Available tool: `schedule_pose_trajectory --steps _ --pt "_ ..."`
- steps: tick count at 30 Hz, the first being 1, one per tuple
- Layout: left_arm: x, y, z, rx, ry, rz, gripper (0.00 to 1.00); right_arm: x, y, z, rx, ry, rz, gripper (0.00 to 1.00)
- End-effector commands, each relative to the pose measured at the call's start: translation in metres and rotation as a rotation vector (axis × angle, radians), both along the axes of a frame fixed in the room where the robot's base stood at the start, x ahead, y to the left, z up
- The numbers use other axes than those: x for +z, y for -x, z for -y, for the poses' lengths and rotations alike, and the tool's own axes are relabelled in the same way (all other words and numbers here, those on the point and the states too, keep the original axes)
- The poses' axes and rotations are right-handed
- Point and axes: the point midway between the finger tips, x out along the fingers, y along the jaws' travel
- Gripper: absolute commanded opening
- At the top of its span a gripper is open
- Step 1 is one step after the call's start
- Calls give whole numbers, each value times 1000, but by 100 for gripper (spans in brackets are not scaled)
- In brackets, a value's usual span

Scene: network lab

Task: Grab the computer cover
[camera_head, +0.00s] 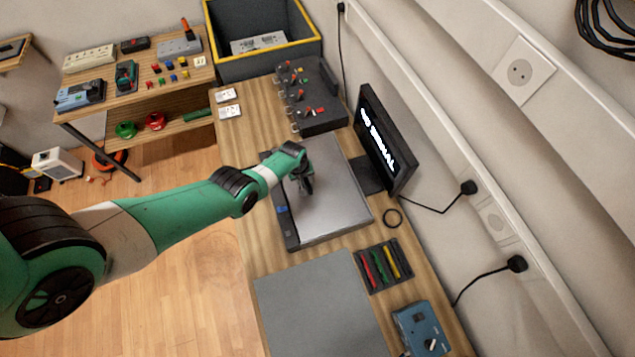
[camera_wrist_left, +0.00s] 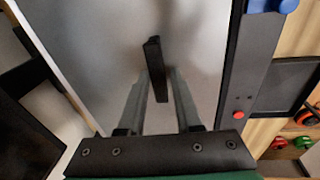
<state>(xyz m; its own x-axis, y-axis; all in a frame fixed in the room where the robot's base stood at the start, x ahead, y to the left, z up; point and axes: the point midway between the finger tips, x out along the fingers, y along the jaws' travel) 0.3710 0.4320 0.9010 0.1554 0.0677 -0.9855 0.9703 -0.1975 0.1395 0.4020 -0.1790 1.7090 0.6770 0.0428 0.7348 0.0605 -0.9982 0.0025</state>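The computer cover (camera_head: 335,208) is a flat grey metal panel on the dark computer case (camera_head: 290,230) on the bench. It fills much of the left wrist view (camera_wrist_left: 90,50). A dark upright handle (camera_wrist_left: 154,60) stands on it. My left gripper (camera_head: 306,188) is low over the cover, pointing down. In the left wrist view its two grey fingers (camera_wrist_left: 159,85) are on either side of the handle, apart, with narrow gaps to it. Whether they touch it lower down is hard to tell. My right gripper is not in view.
A monitor (camera_head: 385,140) reading "NO SIGNAL" stands right of the computer. A tray of coloured tools (camera_head: 383,265), a blue device (camera_head: 420,330) and a grey mat (camera_head: 320,305) lie nearer. A dark tool rack (camera_head: 315,105) and yellow-rimmed bin (camera_head: 262,62) are behind.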

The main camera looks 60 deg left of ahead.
Motion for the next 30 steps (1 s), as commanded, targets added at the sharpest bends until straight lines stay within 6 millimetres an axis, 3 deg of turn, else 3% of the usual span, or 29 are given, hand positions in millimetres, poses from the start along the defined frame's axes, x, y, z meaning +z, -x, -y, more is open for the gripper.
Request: schedule_pose_trajectory --steps 1,8,14,30 --pt "-9 -1 0 0 -1 1 33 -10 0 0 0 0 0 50" --pt "-6 -2 -1 0 -1 1 33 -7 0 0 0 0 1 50" --pt "-6 -2 -1 0 -1 0 1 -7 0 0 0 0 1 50" --pt "-4 -2 -1 -1 -1 1 0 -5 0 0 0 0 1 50"
